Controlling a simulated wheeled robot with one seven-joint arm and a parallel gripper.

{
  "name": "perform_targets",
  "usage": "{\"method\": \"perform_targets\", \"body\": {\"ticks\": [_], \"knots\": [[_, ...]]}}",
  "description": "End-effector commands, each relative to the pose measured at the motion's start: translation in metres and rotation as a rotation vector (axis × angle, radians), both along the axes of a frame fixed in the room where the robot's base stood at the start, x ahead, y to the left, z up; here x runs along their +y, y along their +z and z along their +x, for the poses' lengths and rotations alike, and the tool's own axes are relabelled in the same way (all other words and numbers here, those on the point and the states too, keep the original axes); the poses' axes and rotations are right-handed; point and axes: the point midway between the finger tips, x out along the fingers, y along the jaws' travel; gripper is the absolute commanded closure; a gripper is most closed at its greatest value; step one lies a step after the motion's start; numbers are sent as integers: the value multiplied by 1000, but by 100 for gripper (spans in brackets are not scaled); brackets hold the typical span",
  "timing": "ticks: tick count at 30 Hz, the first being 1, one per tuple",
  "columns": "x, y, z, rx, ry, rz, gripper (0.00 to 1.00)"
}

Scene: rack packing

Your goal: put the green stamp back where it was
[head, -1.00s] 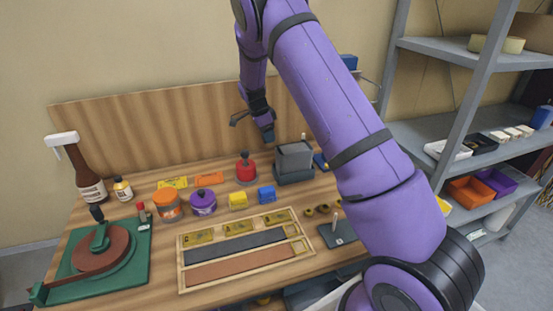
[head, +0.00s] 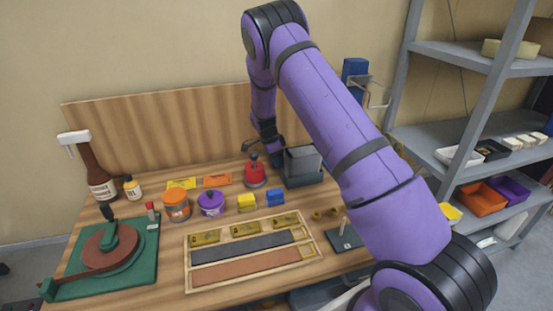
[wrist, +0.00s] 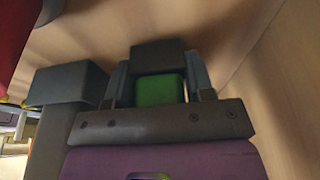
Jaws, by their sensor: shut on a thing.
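The green stamp (wrist: 160,90) shows in the wrist view as a green block between my two fingers, with a dark block just beyond it. My gripper (wrist: 158,78) is shut on it. In the head view my gripper (head: 270,145) is low at the back of the table, near the wooden back panel, between the red pot and the grey box. The stamp cannot be made out in the head view. I cannot tell whether it touches the table.
A red pot (head: 254,173) stands close on the left of my gripper, and a grey box (head: 302,160) on its right. The wooden back panel (head: 170,133) rises behind. A slotted wooden tray (head: 190,268), yellow block (head: 246,201) and blue block (head: 276,197) lie in front.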

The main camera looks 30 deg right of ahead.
Motion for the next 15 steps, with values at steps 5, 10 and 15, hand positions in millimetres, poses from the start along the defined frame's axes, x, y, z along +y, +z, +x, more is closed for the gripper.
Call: {"method": "perform_targets", "body": {"ticks": [5, 10, 15], "knots": [[0, -2, 0, 0, 0, 0, 40], [0, -2, 0, 0, 0, 0, 26], [0, -2, 0, 0, 0, 0, 26]]}}
